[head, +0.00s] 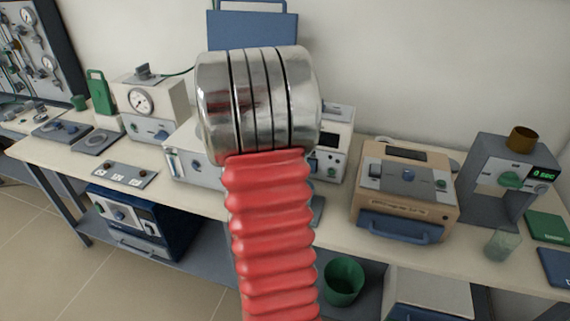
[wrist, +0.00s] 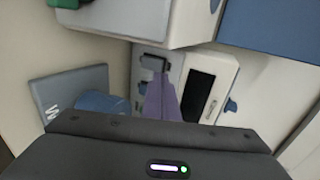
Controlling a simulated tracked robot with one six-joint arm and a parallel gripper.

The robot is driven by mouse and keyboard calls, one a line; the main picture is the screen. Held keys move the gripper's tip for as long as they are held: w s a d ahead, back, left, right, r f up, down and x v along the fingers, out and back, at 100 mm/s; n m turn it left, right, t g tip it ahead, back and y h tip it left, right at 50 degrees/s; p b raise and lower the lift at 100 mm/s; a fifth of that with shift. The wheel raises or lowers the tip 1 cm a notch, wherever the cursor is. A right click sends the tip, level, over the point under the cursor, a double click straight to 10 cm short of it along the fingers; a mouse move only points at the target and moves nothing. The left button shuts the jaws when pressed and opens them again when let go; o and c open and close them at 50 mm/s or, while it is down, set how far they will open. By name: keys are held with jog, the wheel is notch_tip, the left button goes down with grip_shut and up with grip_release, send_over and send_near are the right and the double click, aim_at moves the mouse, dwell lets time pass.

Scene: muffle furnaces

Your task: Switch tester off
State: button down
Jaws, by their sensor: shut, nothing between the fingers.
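A white device with a dark screen, possibly the tester, shows partly behind my arm in the head view (head: 331,143). In the wrist view the same kind of white device (wrist: 222,75) shows its black screen and a blue knob (wrist: 231,104). My gripper (wrist: 158,78) is shut and empty, its purple-grey fingers pointing at the panel beside the screen. A small dark grey part, perhaps a switch (wrist: 154,62), is at the fingertips; I cannot tell whether they touch it. In the head view my arm hides the gripper and most of this device.
A beige box with a blue handle (head: 403,232) and a grey unit with a green readout (head: 499,177) stand to the right on the bench. A gauge device (head: 150,106) stands to the left. In the wrist view a grey plate (wrist: 68,92) lies left of the fingers.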

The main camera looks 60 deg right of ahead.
jog(key=r+v, duration=0.1)
jog(key=v, duration=0.5)
jog(key=shift+r, duration=0.4)
dwell(0.5)
